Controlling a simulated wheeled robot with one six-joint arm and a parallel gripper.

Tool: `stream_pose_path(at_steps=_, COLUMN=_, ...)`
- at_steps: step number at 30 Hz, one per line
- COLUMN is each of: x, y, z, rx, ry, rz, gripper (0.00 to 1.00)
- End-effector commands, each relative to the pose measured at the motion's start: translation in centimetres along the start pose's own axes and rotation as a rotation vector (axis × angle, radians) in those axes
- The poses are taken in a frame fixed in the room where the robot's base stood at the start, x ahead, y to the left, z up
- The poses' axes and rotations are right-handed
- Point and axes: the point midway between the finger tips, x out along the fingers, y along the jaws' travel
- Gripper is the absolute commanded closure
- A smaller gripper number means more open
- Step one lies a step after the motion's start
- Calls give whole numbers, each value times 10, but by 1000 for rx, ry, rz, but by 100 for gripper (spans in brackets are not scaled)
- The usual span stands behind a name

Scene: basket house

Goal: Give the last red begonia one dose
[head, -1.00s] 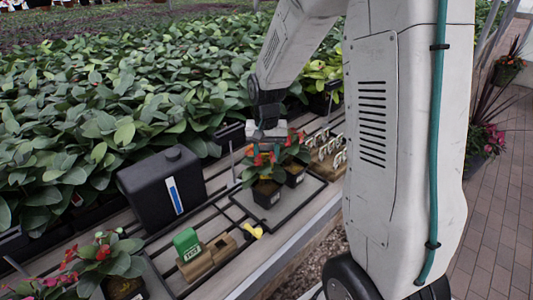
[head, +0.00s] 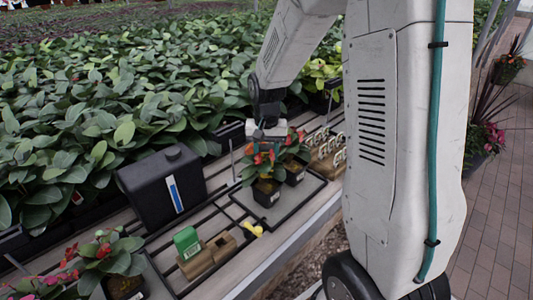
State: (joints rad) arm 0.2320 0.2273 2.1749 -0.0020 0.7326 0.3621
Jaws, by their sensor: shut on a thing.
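My gripper (head: 265,138) points down, right over a potted red begonia (head: 268,186) on the square tray in the middle. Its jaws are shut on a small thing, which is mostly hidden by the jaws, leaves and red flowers. A second red-flowered plant (head: 293,167) stands just behind and to the right on the same tray (head: 262,220). More pots with red and pink flowers (head: 112,262) stand at the lower left. A green bottle (head: 186,240) with a white label sits in a wooden block (head: 196,266); the block's other slot looks empty.
A black canister (head: 160,190) with a blue-and-white strip stands left of the tray. A wooden rack with several pale hoops (head: 328,150) is behind the plants. Dense foliage (head: 90,120) lines the back.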

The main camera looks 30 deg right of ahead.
Motion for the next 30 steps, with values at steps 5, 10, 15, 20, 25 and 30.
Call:
stream_pose_path(at_steps=5, x=1, y=0, z=1, rx=0, ry=-3, rz=1, gripper=77)
stream_pose_path(at_steps=10, x=-10, y=0, z=0, rx=0, ry=0, rz=0, gripper=77)
stream_pose_path(at_steps=15, x=-24, y=0, z=0, rx=0, ry=0, rz=0, gripper=77)
stream_pose_path(at_steps=20, x=-38, y=0, z=0, rx=0, ry=1, rz=0, gripper=77)
stream_pose_path(at_steps=25, x=-51, y=0, z=0, rx=0, ry=0, rz=0, gripper=77)
stream_pose_path(at_steps=30, x=-64, y=0, z=0, rx=0, ry=0, rz=0, gripper=77)
